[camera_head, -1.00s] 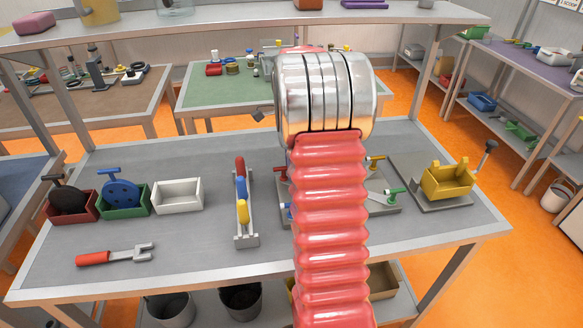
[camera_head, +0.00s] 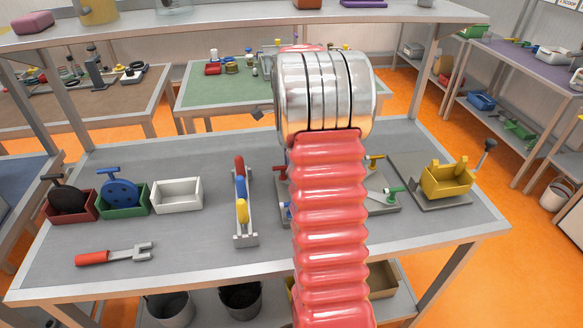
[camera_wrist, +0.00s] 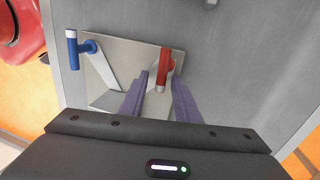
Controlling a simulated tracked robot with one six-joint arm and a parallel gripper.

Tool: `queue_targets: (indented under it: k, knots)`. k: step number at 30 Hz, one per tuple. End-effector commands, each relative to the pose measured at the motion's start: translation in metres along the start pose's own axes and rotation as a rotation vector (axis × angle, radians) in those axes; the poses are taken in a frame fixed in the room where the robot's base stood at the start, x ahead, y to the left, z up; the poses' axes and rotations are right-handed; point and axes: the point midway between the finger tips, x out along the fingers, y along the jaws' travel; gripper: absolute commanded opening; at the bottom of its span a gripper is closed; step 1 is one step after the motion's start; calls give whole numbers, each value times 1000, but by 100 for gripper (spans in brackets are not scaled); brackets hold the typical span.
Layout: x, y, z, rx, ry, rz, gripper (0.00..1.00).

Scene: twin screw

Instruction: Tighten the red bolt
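The red bolt (camera_wrist: 166,66) shows in the wrist view as a short red handle with a pale end, on a light grey plate (camera_wrist: 115,54). My gripper (camera_wrist: 161,76) has two purple fingers. They are apart, one to each side of the red handle, with a gap beside it. Whether the fingertips reach down to the handle's height is hard to tell. A blue bolt (camera_wrist: 85,47) with a pale end sits to the left on the same plate. In the head view my red arm hides the gripper and much of the plate (camera_head: 383,206).
Farther left are small bins (camera_head: 177,196) and a red-handled tool (camera_head: 112,255). A yellow box (camera_head: 446,182) stands right.

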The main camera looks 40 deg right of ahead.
Motion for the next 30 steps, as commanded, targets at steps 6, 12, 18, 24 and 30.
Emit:
queue_targets:
  k: [6,12,18,24,30]
  knots:
    - [-22,-1,0,0,0,-4,29]
    - [-52,0,0,0,0,-2,29]
    - [-70,0,0,0,0,-1,29]
    - [-72,0,0,0,0,1,29]
    - [-71,0,0,0,0,1,29]
